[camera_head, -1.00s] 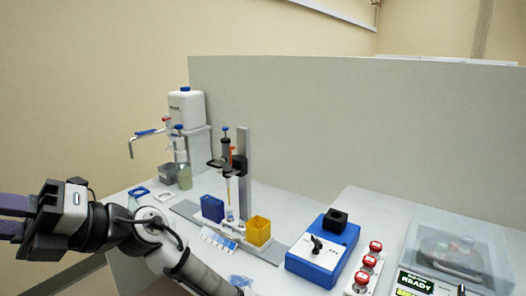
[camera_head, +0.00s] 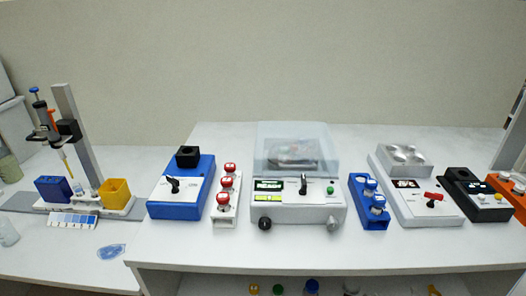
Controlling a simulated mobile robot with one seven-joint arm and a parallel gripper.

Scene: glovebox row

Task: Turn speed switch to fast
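No label reading speed or fast is legible, so I cannot tell for sure which control is the speed switch. A blue box (camera_head: 160,206) with a black cup on top has a black rotary switch (camera_head: 174,184) on its white face; the small print beside it is too small to read. A white device (camera_head: 298,216) with a clear lid has a black lever (camera_head: 303,184) beside a lit green display. A grey device (camera_head: 423,206) has a red switch (camera_head: 434,197). My gripper is out of view.
A rack with red-capped vials (camera_head: 226,198) stands right of the blue box, and a blue rack (camera_head: 369,206) stands right of the white device. A pipette stand (camera_head: 71,123) and yellow box (camera_head: 116,192) are at left. The bench front edge is mostly clear.

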